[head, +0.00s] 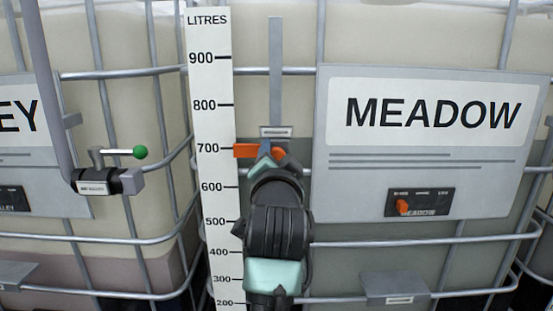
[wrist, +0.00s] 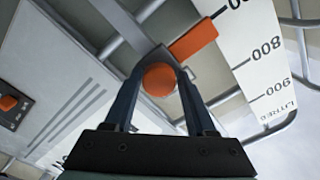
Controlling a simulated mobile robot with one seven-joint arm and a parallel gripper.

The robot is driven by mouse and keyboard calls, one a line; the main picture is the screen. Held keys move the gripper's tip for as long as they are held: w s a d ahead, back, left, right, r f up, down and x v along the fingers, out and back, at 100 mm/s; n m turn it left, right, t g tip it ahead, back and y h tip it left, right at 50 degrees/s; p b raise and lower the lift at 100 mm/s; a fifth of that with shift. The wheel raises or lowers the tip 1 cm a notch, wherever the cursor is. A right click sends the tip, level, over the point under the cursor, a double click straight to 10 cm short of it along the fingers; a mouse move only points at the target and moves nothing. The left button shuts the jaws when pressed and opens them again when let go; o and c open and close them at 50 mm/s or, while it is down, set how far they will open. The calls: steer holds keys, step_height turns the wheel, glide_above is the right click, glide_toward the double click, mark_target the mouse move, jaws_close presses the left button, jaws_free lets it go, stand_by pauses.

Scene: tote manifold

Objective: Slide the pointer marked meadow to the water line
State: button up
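The orange pointer (head: 246,151) rides on a grey vertical rail (head: 276,70) beside the white litre scale, just below the 700 mark. Its plate and round orange knob (wrist: 159,80) show in the wrist view. My gripper (wrist: 161,72) has one finger on each side of the knob, seemingly closed on it. In the head view my gripper (head: 272,160) covers part of the pointer and the lower rail.
The white scale (head: 210,100) stands left of the rail. The MEADOW board (head: 430,135) with a small orange switch (head: 402,206) is at the right. A green-knobbed valve (head: 115,172) and pipe stand left. Metal cage bars cross the totes.

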steer(key=shift+o, duration=1.1)
steer(key=shift+f, duration=0.1)
steer(key=s+b, duration=0.6)
steer(key=s, duration=0.7)
steer(key=s+r+n+t+b, duration=0.2)
steer(key=s+r+n+t, duration=0.2)
steer(key=s, duration=0.4)
steer(key=s+r+n+t+b, duration=0.2)
steer(key=s+r+n+t, duration=0.3)
steer(key=s, duration=0.3)
steer(key=shift+r, duration=0.85)
